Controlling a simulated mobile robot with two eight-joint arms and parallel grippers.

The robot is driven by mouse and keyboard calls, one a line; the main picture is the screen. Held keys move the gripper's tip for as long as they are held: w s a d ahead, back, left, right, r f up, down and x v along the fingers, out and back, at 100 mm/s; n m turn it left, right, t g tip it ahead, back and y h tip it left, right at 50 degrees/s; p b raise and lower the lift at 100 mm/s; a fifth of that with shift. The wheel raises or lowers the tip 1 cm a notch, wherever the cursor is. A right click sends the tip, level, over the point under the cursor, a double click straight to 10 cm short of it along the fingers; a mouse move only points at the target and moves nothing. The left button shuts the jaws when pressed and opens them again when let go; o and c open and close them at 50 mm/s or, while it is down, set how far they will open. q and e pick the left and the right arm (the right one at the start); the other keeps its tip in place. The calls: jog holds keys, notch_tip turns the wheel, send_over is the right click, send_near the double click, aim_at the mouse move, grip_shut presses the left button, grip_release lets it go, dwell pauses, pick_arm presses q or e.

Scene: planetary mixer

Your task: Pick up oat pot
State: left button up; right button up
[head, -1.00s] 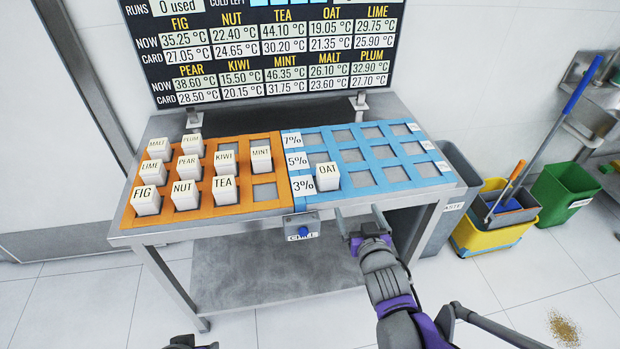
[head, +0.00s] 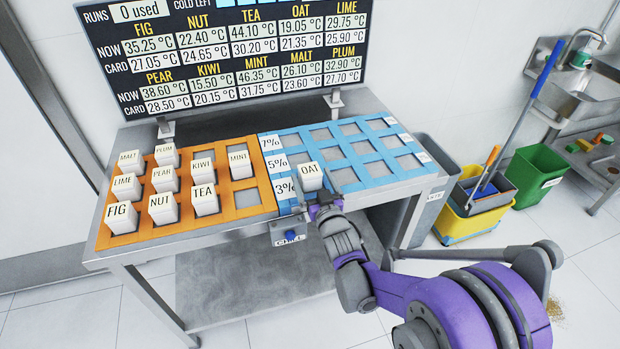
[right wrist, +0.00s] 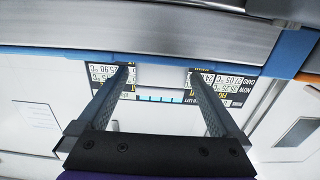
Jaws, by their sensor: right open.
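The oat pot (head: 311,179) is a white block with an OAT label on top. It stands upright in the left cell of the blue tray's 3% row. My right gripper (head: 317,197) is open at the front of the pot, with a finger toward each side. In the right wrist view a plain white block face, which looks like the oat pot (right wrist: 160,76), shows between the two open fingertips. I cannot tell whether the fingers touch it. My left gripper is not in view.
The blue tray (head: 395,181) has several empty cells. The orange tray (head: 262,186) at left holds several labelled white pots. A CHILL button box (head: 290,232) sits on the table's front edge. A temperature board (head: 230,60) stands behind. Yellow and green bins stand right.

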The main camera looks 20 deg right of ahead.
jog(key=shift+w, duration=1.25)
grip_shut()
